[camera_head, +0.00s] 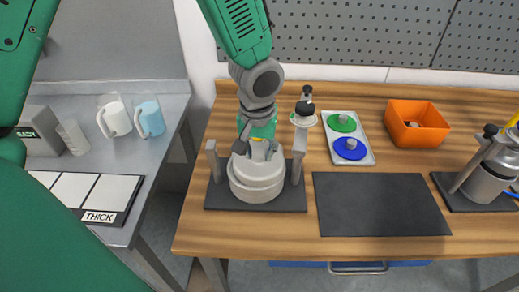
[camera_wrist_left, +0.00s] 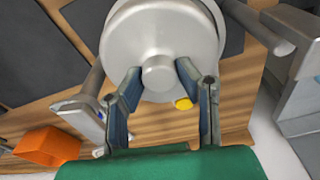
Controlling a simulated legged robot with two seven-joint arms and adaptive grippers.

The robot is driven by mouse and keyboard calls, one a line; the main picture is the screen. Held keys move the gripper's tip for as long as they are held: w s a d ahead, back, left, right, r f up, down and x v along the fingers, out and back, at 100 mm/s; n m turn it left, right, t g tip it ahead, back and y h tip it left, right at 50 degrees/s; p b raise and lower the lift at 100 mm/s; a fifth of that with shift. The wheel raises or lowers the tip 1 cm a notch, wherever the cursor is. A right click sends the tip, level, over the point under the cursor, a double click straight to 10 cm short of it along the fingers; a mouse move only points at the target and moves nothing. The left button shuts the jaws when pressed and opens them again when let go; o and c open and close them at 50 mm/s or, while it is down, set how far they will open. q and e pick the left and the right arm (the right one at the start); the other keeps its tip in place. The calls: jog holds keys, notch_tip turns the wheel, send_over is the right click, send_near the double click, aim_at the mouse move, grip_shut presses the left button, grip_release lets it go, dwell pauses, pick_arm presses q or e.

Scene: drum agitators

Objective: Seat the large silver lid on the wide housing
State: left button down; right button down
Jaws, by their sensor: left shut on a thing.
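The large silver lid (camera_head: 257,172) is a round disc with a central knob. It shows from above in the left wrist view (camera_wrist_left: 130,35), with its knob (camera_wrist_left: 160,73) between my fingers. My left gripper (camera_head: 259,150) is shut on the lid by this knob, reaching down from above. The wide housing (camera_head: 255,190) is a pale grey round body on a dark base plate, between two grey posts. The lid is centred over the housing, touching or very close to it; I cannot tell whether it is fully down. My right gripper is not in view.
A tray (camera_head: 368,156) with green and blue round lids stands behind a dark mat (camera_head: 380,204). An orange bin (camera_head: 418,123) is at the back. A second silver vessel (camera_head: 489,182) stands at the right. A grey bench (camera_head: 180,104) with mugs is at the left.

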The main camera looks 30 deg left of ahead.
pick_arm(q)
jog(key=shift+a, duration=0.45)
jog(key=shift+a+p, duration=0.1)
jog(key=shift+p, duration=0.2)
jog(key=shift+f, duration=0.1)
dwell(0.4)
jog(key=shift+d, duration=0.25)
dwell(0.4)
jog(key=shift+f, duration=0.3)
jog(key=c, duration=1.1)
grip_release()
jog(key=shift+o, duration=0.2)
